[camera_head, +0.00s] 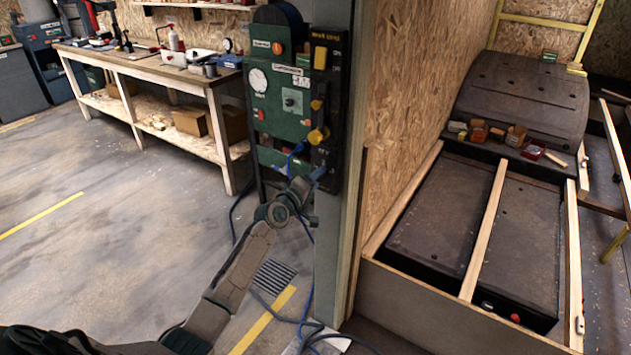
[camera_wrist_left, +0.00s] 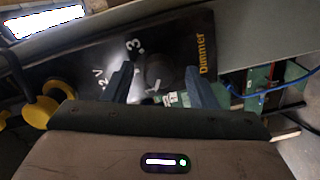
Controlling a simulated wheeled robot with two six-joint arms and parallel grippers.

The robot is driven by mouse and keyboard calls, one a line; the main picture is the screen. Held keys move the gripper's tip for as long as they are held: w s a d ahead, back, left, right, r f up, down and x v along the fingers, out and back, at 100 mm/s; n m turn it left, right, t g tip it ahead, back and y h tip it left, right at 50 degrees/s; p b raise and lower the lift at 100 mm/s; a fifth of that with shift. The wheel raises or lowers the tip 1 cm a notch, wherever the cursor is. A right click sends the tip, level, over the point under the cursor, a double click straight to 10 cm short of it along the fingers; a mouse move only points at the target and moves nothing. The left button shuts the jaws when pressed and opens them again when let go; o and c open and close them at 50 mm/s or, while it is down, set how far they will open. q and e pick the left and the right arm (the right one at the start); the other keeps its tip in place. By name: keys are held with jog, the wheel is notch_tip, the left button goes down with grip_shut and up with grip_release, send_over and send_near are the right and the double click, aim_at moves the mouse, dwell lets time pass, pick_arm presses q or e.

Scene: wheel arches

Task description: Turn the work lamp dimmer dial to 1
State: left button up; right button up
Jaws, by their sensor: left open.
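The work lamp dimmer dial (camera_wrist_left: 157,70) is a dark round knob on a black panel, beside the yellow word "Dimmer" (camera_wrist_left: 203,54). White figures 2 and 3 show to its left; I cannot make out a 1 or read the setting. My left gripper (camera_wrist_left: 158,84) is open, one finger on each side of the dial as seen in the left wrist view. Whether the fingers touch it I cannot tell. In the head view, my left gripper (camera_head: 307,168) is at the lower end of the black strip (camera_head: 327,100) labelled "Work lamp"; the dial is not clear there. My right gripper is out of view.
A yellow knob (camera_head: 318,135) sits just above my gripper, also in the left wrist view (camera_wrist_left: 40,112). A green control panel (camera_head: 282,95) is left of the strip. A grey post (camera_head: 335,240) stands close right. Blue cable (camera_head: 305,325) lies on the floor.

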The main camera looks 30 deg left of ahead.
pick_arm(q)
jog(key=s+a+p, duration=0.1)
jog(key=s, duration=0.9)
jog(key=shift+s+a+r, duration=0.15)
jog(key=shift+s+a, duration=0.15)
jog(key=shift+s, duration=0.05)
jog(key=s+a+f+m+g+y, duration=0.1)
jog(key=s+f+m+g, duration=0.15)
jog(key=s+f, duration=0.7)
jog(key=s+a+f+m+g+y, duration=0.1)
jog(key=s+f+g, duration=0.15)
jog(key=f, duration=1.45)
jog(key=s+f+m+g+y, duration=0.1)
jog(key=s+f+g, duration=0.3)
jog(key=f, duration=0.9)
jog(key=s+d+f+m+g, duration=0.2)
jog(key=s+f, duration=0.6)
jog(key=s, duration=0.3)
jog(key=s+d+f+m+g, duration=0.1)
jog(key=s+f+m, duration=0.1)
jog(key=s+f, duration=0.65)
jog(key=s+d+f+m+g, duration=0.2)
jog(key=s, duration=0.9)
jog(key=s+d+f+m+g, duration=0.2)
jog(key=s+d+f, duration=0.1)
jog(key=s, duration=0.8)
jog(key=shift+s+f+y, duration=0.15)
jog(key=shift+f+y, duration=0.05)
jog(key=shift+y, duration=0.1)
